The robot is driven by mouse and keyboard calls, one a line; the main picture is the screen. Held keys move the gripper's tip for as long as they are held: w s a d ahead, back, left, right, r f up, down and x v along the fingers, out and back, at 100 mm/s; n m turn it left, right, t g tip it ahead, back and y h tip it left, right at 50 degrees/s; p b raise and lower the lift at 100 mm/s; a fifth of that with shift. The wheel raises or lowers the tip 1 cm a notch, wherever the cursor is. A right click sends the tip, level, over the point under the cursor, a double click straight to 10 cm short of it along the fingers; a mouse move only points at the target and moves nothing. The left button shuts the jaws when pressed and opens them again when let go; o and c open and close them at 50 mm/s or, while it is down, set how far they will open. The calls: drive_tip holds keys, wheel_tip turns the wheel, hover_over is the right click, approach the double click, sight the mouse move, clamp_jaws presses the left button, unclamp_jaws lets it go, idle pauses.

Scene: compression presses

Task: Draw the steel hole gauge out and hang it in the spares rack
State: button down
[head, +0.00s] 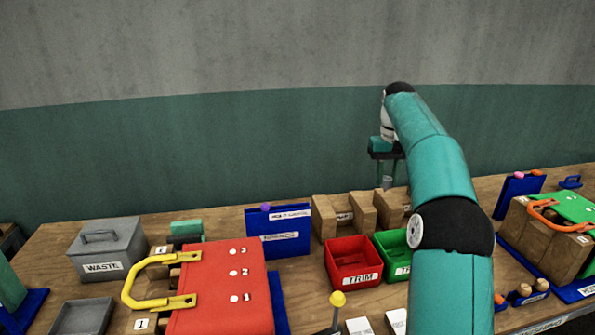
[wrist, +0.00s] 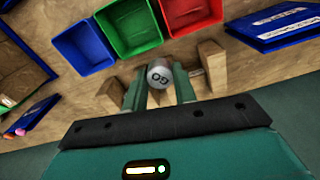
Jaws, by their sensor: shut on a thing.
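My gripper (head: 386,160) is raised above the back of the bench, with its fingers pointing down. In the wrist view my gripper (wrist: 159,95) is shut on a grey round steel gauge (wrist: 159,75) marked GO. The gauge also shows below the fingers in the head view (head: 387,182). It appears clear of the bench. A wooden rack (head: 325,215) with upright blocks and a small unreadable label stands at the back, below and around my gripper's line. Its blocks show on both sides of the gauge in the wrist view (wrist: 213,68). I cannot tell whether it is the spares rack.
A red TRIM bin (head: 352,280) and a green bin (head: 393,242) stand in front of the rack. A blue board (head: 280,245) stands left of it. A red press (head: 222,292) with a yellow handle and a grey WASTE box (head: 107,249) are farther left. A green-topped press (head: 575,210) is right.

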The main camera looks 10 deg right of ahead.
drive_tip(key=w+a+n, duration=0.2)
drive_tip(key=w+a, duration=0.1)
drive_tip(key=a, duration=0.8)
drive_tip(key=w+a+n, duration=0.2)
drive_tip(key=w+a, duration=0.2)
drive_tip(key=a, duration=0.7)
drive_tip(key=shift+w+a+n, duration=0.25)
drive_tip(key=shift+a+n, duration=0.05)
drive_tip(key=shift+n, duration=0.1)
drive_tip(key=shift+f, duration=0.1)
wheel_tip(320, 180, down, 8)
drive_tip(key=shift+r, duration=0.2)
drive_tip(key=c, duration=1)
unclamp_jaws()
drive_tip(key=shift+c, duration=0.2)
